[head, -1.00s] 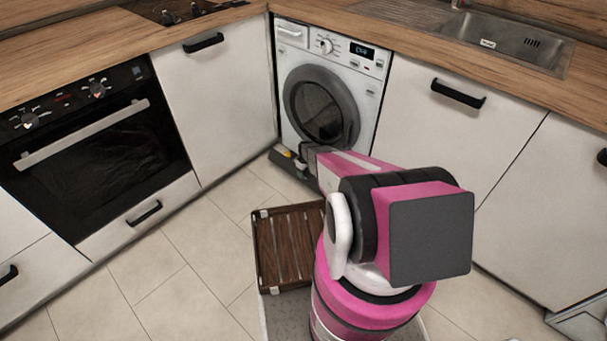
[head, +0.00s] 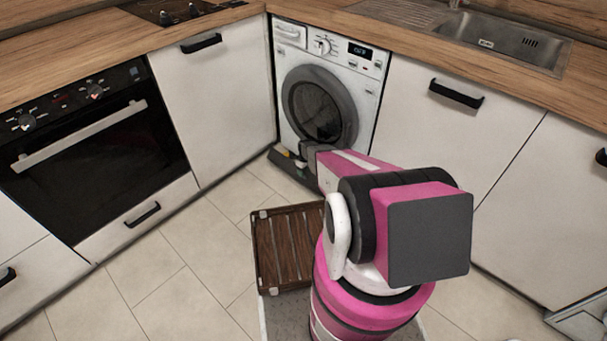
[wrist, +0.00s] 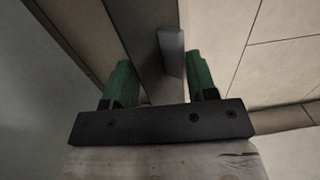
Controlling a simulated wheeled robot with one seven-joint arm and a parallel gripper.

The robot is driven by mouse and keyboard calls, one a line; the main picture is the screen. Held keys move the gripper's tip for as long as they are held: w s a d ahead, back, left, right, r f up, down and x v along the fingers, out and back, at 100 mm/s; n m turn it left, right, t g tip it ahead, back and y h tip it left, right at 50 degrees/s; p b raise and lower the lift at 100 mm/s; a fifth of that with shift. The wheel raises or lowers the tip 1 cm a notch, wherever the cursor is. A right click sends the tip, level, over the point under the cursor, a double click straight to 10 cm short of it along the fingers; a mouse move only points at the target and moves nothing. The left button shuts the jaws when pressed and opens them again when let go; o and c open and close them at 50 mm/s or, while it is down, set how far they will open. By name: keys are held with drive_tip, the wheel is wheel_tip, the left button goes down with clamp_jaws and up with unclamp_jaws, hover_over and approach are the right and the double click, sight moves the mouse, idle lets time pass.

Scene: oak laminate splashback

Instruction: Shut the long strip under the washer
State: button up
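The washer (head: 354,78) stands in the corner with its round door shut. The long dark strip (head: 308,181) at its foot stands out from the washer, so it is open. Small yellow and white items show behind the strip, by my arm. In the wrist view, my gripper (wrist: 160,80) has its two green fingers spread apart. A grey upright edge of the strip (wrist: 171,55) lies between the fingers, nearer the right one; I cannot tell whether they touch. In the head view my arm hides the fingers and part of the strip.
The oven (head: 95,150) and white cabinets (head: 213,105) line the left; more cabinets (head: 450,140) line the right. Tiled floor (head: 190,250) is clear at the left.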

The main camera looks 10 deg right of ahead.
wheel_tip(320, 180, up, 9)
drive_tip(key=shift+r, duration=0.2)
drive_tip(key=shift+d, duration=0.1)
